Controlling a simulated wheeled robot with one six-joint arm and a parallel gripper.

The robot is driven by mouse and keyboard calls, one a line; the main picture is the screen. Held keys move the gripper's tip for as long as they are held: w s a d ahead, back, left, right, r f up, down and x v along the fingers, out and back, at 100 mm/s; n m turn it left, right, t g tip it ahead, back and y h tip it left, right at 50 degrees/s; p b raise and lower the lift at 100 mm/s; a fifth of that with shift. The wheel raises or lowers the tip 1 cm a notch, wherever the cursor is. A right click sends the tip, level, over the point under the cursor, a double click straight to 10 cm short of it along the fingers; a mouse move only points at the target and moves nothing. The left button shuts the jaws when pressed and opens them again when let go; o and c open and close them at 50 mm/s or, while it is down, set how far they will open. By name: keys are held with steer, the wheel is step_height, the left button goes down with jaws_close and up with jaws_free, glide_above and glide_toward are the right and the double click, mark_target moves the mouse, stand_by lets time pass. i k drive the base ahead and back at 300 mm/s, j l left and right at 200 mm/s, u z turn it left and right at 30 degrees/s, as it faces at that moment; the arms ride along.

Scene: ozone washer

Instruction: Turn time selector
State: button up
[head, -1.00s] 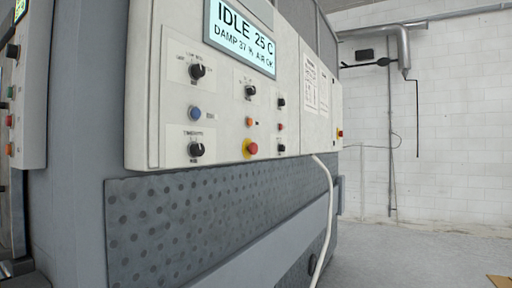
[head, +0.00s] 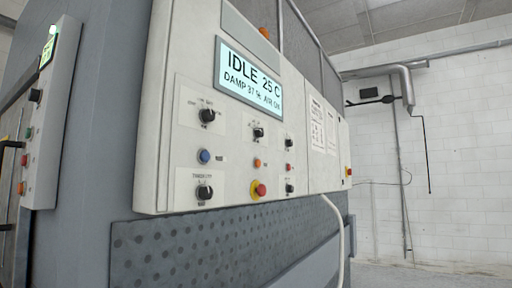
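The washer's white control panel (head: 235,150) fills the middle of the head view. A black knob (head: 204,192) sits at its lower left, under a small label that seems to read "TIMER" and is too small to be sure of. Another black knob (head: 207,115) is above it, with a blue button (head: 204,156) between them. More black knobs (head: 258,132) sit further right. The display (head: 249,76) reads IDLE 25 C and a damp percentage. My gripper is not in view, so its state and distance from the knobs are hidden.
A red emergency button on a yellow base (head: 258,189) is right of the lower-left knob. A white hose (head: 343,235) hangs from the panel's lower edge. A second panel (head: 48,130) stands at far left. Floor (head: 400,274) shows at right.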

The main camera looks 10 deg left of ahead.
mark_target(258, 133)
steer(key=l+u, duration=0.4)
steer(key=i+l+u, duration=0.1)
steer(key=l+u, duration=0.75)
steer(key=i+l+z, duration=0.1)
steer(key=l, duration=0.25)
steer(key=i+l+z, duration=0.1)
steer(key=l, duration=0.3)
steer(key=i+l+z, duration=0.1)
steer(key=l, duration=0.25)
steer(key=i+l+z, duration=0.1)
steer(key=i+l, duration=0.15)
steer(key=i+l+z, duration=0.1)
steer(key=l, duration=0.3)
steer(key=i, duration=0.1)
